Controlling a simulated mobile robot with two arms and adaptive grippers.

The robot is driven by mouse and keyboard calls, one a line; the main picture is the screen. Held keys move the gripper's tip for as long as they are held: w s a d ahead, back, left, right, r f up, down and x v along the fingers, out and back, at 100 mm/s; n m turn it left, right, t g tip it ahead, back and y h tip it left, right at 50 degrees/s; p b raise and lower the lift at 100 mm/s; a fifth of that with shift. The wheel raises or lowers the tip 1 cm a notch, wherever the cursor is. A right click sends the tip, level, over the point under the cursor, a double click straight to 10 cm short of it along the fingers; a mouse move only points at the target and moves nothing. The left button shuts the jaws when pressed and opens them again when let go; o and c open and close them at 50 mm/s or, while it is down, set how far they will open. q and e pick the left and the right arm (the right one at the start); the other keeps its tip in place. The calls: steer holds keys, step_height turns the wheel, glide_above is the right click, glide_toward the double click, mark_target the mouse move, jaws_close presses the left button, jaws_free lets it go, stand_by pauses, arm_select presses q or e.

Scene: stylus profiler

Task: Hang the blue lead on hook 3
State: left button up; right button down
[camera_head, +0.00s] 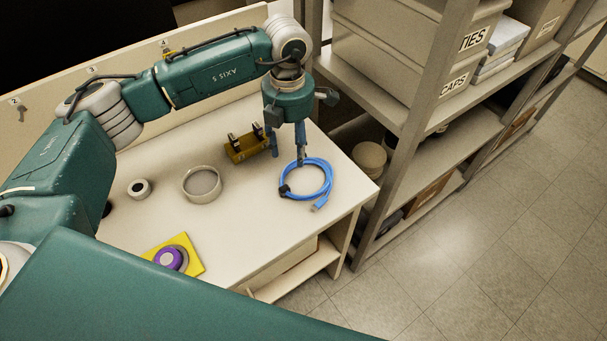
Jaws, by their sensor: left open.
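The blue lead (328,186) lies coiled on the white bench top near its right end, with a dark tie on its left side and a plug at its lower edge. My left gripper (287,161) points down at the coil's upper left edge, open, its fingers apart. One finger overlaps the coil's rim in the picture; I cannot tell whether it touches. The back panel (215,35) carries number labels 2, 3 and 4. The label 3 (91,70) shows above my left arm, which hides the area below it. My right gripper is not in view.
A brass-coloured block with dark posts (238,150) stands just left of the gripper. A round dish (202,197), a small white cylinder (139,189) and a purple round item (169,258) on a yellow pad stand further left. A metal shelf rack (405,140) rises beyond the bench's right end.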

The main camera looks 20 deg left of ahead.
mark_target(292, 164)
arm_select(q)
steer(key=shift+f, duration=0.4)
steer(key=shift+w+a+f, duration=0.1)
steer(key=shift+w+f, duration=0.05)
steer(key=shift+f, duration=0.15)
step_height(292, 164, down, 4)
steer(key=shift+w+f+p, duration=0.15)
steer(key=shift+f+p, duration=0.05)
steer(key=shift+p, duration=0.7)
steer(key=shift+f, duration=0.25)
steer(key=shift+c, duration=1.3)
jaws_close()
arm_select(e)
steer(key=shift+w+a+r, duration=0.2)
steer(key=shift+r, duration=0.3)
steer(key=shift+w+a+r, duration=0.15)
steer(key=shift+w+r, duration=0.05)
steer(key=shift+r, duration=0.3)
arm_select(q)
steer(key=shift+r, duration=0.1)
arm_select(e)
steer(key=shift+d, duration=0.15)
